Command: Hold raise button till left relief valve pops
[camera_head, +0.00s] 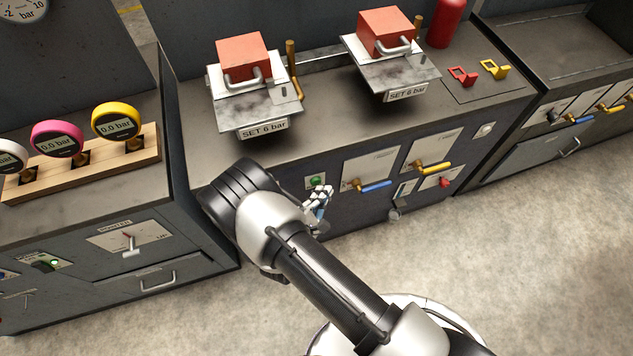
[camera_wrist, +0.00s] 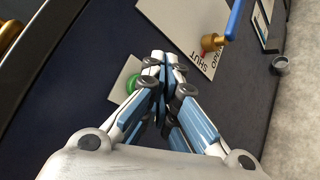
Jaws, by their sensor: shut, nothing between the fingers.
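A green button (camera_head: 316,181) sits on a pale plate on the front panel of the middle bench; it also shows in the wrist view (camera_wrist: 132,84), partly hidden by my fingers. My gripper (camera_head: 320,192) is shut and empty, its fingertips close in front of the button's plate. In the wrist view the fingertips (camera_wrist: 162,60) overlap the plate's right side; I cannot tell whether they touch. On the bench, the left metal plate (camera_head: 258,108) labelled "SET 6 bar" carries a red block (camera_head: 243,55) with a handle. A brass post (camera_head: 291,60) stands beside it. No popping shows.
A blue-handled valve (camera_head: 372,186), a yellow-handled valve (camera_head: 432,168) and a red knob (camera_head: 444,182) are right of the button. A second "SET 6 bar" plate (camera_head: 400,75) has its own red block (camera_head: 386,30). Gauges reading 0.0 bar (camera_head: 117,121) stand on the left bench.

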